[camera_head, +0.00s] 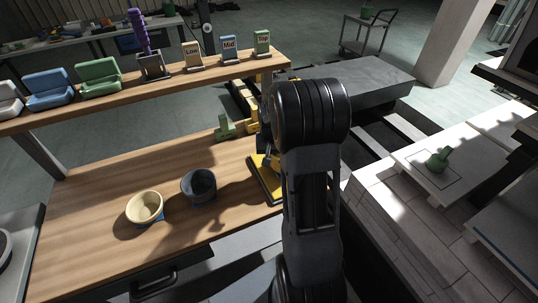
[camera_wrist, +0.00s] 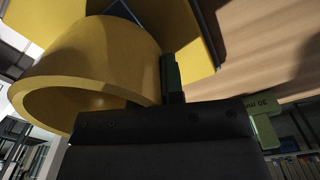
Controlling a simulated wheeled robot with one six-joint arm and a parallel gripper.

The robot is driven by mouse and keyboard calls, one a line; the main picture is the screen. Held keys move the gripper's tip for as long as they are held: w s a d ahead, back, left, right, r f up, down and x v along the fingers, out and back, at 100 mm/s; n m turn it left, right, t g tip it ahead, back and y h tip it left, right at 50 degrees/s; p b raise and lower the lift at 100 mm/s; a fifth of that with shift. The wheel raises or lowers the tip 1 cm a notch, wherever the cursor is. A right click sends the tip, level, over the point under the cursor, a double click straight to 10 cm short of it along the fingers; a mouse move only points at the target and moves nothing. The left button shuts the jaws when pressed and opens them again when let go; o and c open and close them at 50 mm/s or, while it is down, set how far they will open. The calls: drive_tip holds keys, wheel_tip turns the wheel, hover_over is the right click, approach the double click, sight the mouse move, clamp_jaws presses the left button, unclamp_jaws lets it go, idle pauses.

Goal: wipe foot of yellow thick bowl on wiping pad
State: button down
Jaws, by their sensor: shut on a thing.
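The yellow thick bowl (camera_wrist: 95,65) fills the upper left of the wrist view, tilted, with its wide rim toward the lower left. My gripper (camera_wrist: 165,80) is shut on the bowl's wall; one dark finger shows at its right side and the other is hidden. A flat yellow pad with dark edges, which looks like the wiping pad (camera_wrist: 200,32), lies just beyond the bowl. The pad (camera_head: 259,187) also shows in the head view, beside my arm. My arm hides the held bowl there. I cannot tell whether the foot touches the pad.
A pale yellow bowl (camera_head: 145,207) and a dark bowl (camera_head: 199,187) stand on the wooden table, left of the pad. A green gauge marked "30 mm" (camera_wrist: 263,122) is close on the right. A shelf (camera_head: 150,77) holds several signs and blocks. The table's left is clear.

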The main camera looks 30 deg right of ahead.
sight(275, 168)
drive_tip(key=shift+s+a+f, duration=0.1)
drive_tip(key=shift+s+a, duration=0.05)
drive_tip(key=shift+s, duration=0.75)
drive_tip(key=shift+s+a+f, duration=0.1)
drive_tip(key=shift+s+a, duration=0.05)
drive_tip(key=shift+s, duration=0.75)
drive_tip(key=shift+w+d+r, duration=0.15)
drive_tip(key=shift+w+d, duration=0.05)
drive_tip(key=shift+w, duration=0.95)
drive_tip(key=shift+w+d+r, duration=0.1)
drive_tip(key=shift+w+d, duration=0.05)
drive_tip(key=shift+w, duration=0.95)
drive_tip(key=shift+w+d+f+p, duration=0.15)
drive_tip(key=shift+w+p, duration=0.1)
drive_tip(key=shift+w, duration=0.6)
drive_tip(key=shift+w+d+p, duration=0.1)
drive_tip(key=shift+w+p, duration=0.1)
drive_tip(key=shift+w, duration=0.65)
drive_tip(key=shift+s+a+r, duration=0.1)
drive_tip(key=shift+s+a, duration=0.1)
drive_tip(key=shift+s, duration=1.1)
drive_tip(key=shift+s+a+r, duration=0.1)
drive_tip(key=shift+s+a, duration=0.05)
drive_tip(key=shift+s, duration=1.15)
drive_tip(key=shift+s+a, duration=0.2)
drive_tip(key=shift+s, duration=1.1)
drive_tip(key=shift+w, duration=0.1)
